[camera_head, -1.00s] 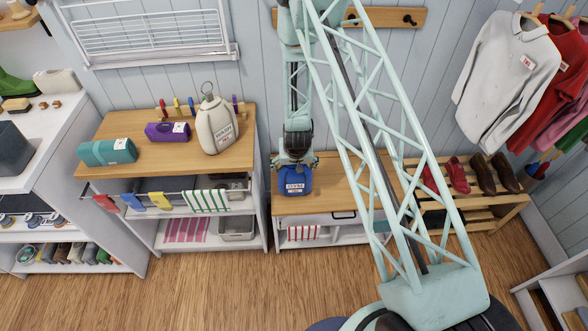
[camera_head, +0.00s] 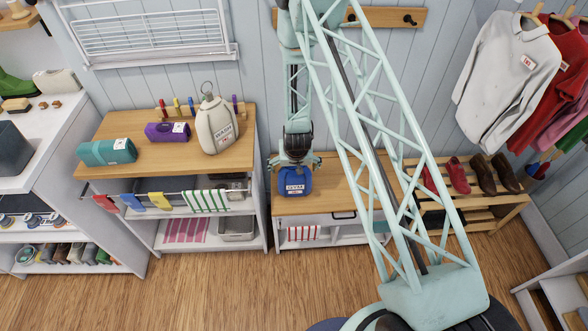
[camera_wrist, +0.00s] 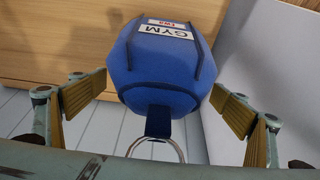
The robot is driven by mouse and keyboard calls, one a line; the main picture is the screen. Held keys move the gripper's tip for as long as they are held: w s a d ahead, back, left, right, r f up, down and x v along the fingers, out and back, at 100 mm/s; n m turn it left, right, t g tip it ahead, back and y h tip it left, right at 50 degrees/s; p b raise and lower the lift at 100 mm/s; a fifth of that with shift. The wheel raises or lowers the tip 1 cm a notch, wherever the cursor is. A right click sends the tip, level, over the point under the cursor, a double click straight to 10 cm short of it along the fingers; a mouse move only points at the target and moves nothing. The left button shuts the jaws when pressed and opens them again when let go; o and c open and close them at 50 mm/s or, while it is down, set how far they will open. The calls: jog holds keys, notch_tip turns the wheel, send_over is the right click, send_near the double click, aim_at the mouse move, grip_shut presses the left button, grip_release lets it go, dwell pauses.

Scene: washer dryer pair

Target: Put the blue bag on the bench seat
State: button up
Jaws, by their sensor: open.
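The blue bag (camera_head: 296,181) has a white label reading GYM. It stands on the wooden bench seat (camera_head: 335,196), near the seat's left end. In the wrist view the blue bag (camera_wrist: 165,70) shows its label, a dark strap and a metal ring at its near end. My gripper (camera_head: 294,162) is just above the bag. In the wrist view my gripper (camera_wrist: 158,105) has its fingers spread wide, one on each side of the bag, with gaps between them and the fabric. It holds nothing. The bag's upper back is partly hidden by my gripper in the head view.
A wooden-topped shelf unit (camera_head: 170,165) stands close to the left, with a cream bag (camera_head: 217,125), a purple bag (camera_head: 168,132) and a teal bag (camera_head: 107,152) on it. A shoe rack (camera_head: 480,205) stands to the right. The seat right of the bag looks clear.

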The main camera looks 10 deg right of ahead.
jog(key=shift+r, duration=0.15)
jog(key=shift+p+v, duration=0.7)
jog(key=shift+v, duration=5.3)
jog(key=shift+r, duration=0.1)
